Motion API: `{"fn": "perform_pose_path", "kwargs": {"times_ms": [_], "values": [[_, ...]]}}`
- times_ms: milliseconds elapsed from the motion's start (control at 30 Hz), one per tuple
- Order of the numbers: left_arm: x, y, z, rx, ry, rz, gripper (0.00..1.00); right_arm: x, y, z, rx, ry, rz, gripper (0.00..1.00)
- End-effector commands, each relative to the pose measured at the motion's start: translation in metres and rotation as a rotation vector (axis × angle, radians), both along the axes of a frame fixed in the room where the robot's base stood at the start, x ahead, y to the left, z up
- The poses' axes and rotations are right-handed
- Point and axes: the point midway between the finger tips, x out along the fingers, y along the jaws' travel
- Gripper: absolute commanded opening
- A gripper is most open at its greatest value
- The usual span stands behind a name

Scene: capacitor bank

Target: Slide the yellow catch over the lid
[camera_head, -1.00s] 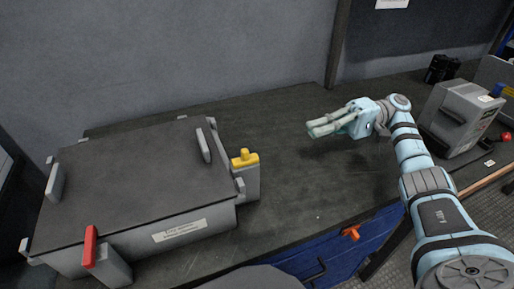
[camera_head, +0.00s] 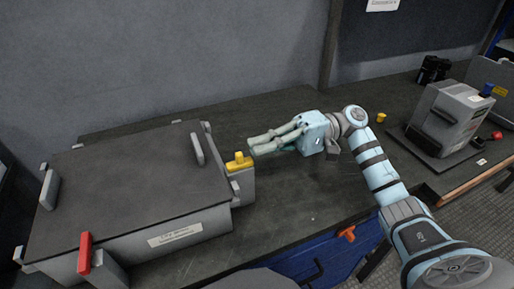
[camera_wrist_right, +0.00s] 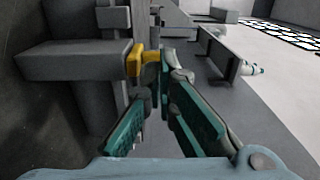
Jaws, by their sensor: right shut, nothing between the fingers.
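The yellow catch (camera_head: 240,164) sits on top of a grey post (camera_head: 242,187) at the right side of the grey box. It stands beside the right edge of the dark flat lid (camera_head: 120,182). In the right wrist view the yellow catch (camera_wrist_right: 136,64) shows just beyond the fingertips. My right gripper (camera_head: 255,148) is shut and empty, its fingertips close to the right of the catch; I cannot tell whether they touch it. The gripper also shows in the right wrist view (camera_wrist_right: 157,82). My left gripper is not in view.
A red catch (camera_head: 85,254) stands upright on a post at the box's front. A grey handle (camera_head: 197,149) rises from the lid's right side. A small yellow piece (camera_head: 381,117) and a grey device (camera_head: 445,118) are at the right. The bench between is mostly clear.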

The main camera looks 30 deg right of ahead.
Motion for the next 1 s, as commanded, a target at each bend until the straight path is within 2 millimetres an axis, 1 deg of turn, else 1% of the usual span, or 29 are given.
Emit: {"fn": "perform_pose_path", "kwargs": {"times_ms": [33,167,533,567,700,800,1000], "values": [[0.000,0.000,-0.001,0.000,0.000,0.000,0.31,0.000,0.006,-0.001,0.002,-0.001,0.003,0.00],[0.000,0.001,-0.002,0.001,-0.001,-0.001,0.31,0.001,0.014,0.000,0.000,-0.001,0.000,0.00],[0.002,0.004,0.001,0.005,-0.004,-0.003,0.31,0.001,0.018,0.001,0.001,0.000,0.001,0.00],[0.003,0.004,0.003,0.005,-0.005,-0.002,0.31,0.001,0.020,0.002,0.002,0.000,0.002,0.00],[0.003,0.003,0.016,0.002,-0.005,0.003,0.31,0.002,0.040,0.004,0.002,0.001,0.005,0.00],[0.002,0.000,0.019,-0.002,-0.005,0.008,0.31,0.003,0.048,0.002,0.001,0.001,0.002,0.00],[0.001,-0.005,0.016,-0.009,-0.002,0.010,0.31,0.003,0.049,0.000,0.001,0.001,0.003,0.00]]}}
